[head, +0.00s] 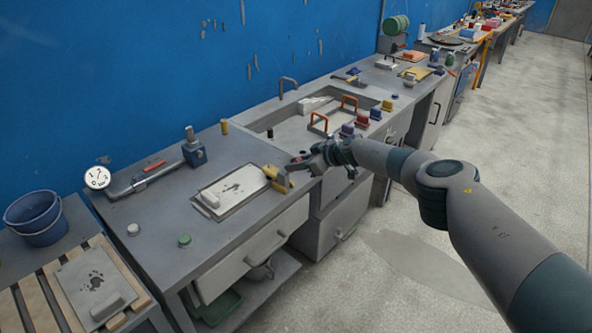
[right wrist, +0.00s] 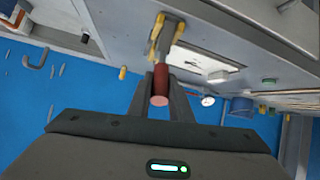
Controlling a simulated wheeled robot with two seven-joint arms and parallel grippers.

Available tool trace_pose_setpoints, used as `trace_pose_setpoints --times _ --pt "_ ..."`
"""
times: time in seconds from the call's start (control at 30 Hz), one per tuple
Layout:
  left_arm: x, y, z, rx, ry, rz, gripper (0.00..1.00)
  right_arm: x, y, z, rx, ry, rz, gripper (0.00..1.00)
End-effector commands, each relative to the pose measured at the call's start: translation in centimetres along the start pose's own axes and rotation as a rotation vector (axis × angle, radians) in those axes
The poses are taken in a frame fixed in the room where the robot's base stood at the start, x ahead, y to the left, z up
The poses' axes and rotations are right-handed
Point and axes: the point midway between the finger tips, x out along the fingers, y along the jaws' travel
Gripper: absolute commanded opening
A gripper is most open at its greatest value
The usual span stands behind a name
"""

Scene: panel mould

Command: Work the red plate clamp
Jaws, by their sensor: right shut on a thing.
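My right gripper (head: 303,160) is at the right end of the near grey worktop, beside a yellow clamp body (head: 279,179). In the right wrist view the right gripper (right wrist: 161,84) is shut on the dark red handle (right wrist: 160,80) of the clamp, one finger on each side. The yellow clamp bracket (right wrist: 164,38) shows just beyond the handle. Next to the clamp lies a pale mould plate (head: 235,188) with a dark mark, set in a frame on the worktop. In the head view the handle is mostly hidden by the gripper. My left gripper is not in view.
A blue bucket (head: 37,218) stands at the left. The floor at the right is open.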

Motion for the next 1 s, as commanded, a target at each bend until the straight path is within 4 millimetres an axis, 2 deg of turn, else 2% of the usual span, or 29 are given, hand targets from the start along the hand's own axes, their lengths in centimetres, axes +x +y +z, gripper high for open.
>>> trace_pose_setpoints --times 0.33,0.9,0.93,1.0 --pt "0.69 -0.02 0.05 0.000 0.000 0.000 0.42 0.30 0.86 -0.49 0.003 -0.045 -0.004 0.00" --pt "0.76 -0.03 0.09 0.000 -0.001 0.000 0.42 0.27 1.02 -0.65 0.004 -0.055 -0.007 0.00" --pt "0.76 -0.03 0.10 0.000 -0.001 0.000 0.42 0.27 1.01 -0.66 0.004 -0.055 -0.007 0.21" --pt "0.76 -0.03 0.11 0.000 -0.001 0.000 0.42 0.28 1.01 -0.65 0.004 -0.055 -0.007 0.37"
